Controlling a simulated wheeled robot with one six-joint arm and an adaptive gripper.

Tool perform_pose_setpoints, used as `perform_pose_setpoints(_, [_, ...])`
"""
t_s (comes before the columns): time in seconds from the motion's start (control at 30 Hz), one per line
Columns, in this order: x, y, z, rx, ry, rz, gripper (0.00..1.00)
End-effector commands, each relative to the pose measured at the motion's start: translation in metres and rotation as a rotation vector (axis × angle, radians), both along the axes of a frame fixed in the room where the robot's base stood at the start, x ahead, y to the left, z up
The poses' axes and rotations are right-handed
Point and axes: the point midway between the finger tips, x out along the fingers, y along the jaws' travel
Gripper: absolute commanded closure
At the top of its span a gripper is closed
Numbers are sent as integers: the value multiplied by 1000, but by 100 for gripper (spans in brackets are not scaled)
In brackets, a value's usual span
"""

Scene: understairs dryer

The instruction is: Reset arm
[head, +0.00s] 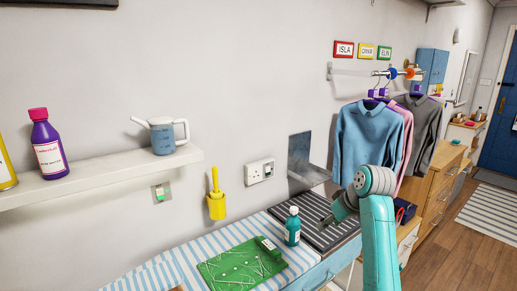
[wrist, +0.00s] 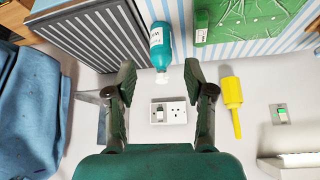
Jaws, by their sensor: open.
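My gripper (wrist: 162,78) is open in the wrist view, with its two dark green fingers spread apart and nothing between them. The white cap end of a teal bottle (wrist: 160,38) shows just beyond the fingertips. In the head view my teal arm rises at the lower right and bends left over a dark ribbed rack (head: 322,212). The fingers are hard to make out there. The same teal bottle (head: 292,227) stands upright between the rack and a green board (head: 240,266).
A shelf (head: 100,177) on the left wall holds a purple bottle (head: 46,147) and a watering can (head: 162,136). A yellow holder (head: 216,206) hangs below. Shirts (head: 362,140) hang on a rail right of the rack. Open wooden floor lies at far right.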

Motion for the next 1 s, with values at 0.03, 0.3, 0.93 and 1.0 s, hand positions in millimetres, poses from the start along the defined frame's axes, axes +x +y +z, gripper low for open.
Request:
perform_pose_setpoints(0.03, [-1, 1, -7, 2, -1, -4, 47])
perform_pose_setpoints(0.3, [-7, 3, -42, 12, -22, -32, 47])
perform_pose_setpoints(0.93, [-88, 18, -221, 57, -155, -187, 47])
perform_pose_setpoints(1.0, [-105, 19, -240, 60, -175, -206, 47])
